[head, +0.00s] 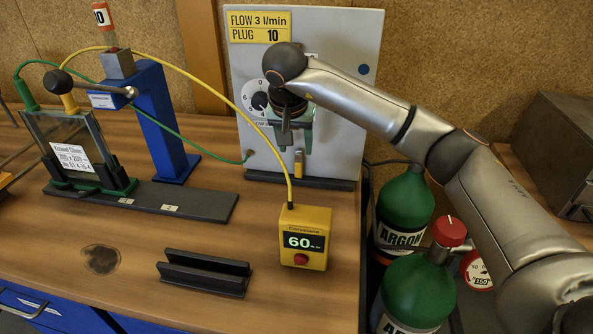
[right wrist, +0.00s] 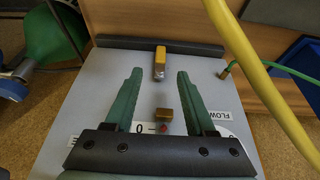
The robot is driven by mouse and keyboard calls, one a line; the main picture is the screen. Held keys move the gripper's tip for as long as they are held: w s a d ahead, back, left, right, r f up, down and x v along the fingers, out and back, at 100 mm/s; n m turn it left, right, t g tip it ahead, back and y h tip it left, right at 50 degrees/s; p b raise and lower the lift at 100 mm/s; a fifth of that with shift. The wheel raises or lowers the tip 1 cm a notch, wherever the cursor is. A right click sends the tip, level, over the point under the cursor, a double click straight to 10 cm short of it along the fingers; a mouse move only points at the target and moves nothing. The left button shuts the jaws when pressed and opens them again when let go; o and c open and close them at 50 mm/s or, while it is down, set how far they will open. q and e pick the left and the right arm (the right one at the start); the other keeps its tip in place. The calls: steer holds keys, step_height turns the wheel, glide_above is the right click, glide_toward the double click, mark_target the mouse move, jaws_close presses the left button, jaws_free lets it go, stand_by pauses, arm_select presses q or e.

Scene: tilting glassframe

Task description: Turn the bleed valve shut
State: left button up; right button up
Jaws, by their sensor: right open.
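The upright grey panel (head: 340,60) carries a small yellow fitting with a metal end (head: 298,163) low on its face. No label names the bleed valve, but this fitting looks like it. In the right wrist view the fitting (right wrist: 160,58) appears between and just beyond the fingertips, with no visible contact. My right gripper (head: 297,140) hangs in front of the panel, green fingers downward, open and empty; its fingers also show in the right wrist view (right wrist: 159,76). My left gripper is out of view.
A numbered dial (head: 257,98) is left of the gripper, partly covered. A green hose (head: 215,150) joins the panel's lower left. A yellow cable runs to the yellow meter (head: 305,240) reading 60. Green argon cylinders (head: 405,205) stand right of the table. A black rack (head: 205,272) lies in front.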

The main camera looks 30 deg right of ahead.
mark_target(298, 170)
steer(key=x, duration=1.1)
steer(key=shift+a, duration=0.15)
steer(key=shift+c, duration=0.2)
jaws_close()
stand_by(0.7)
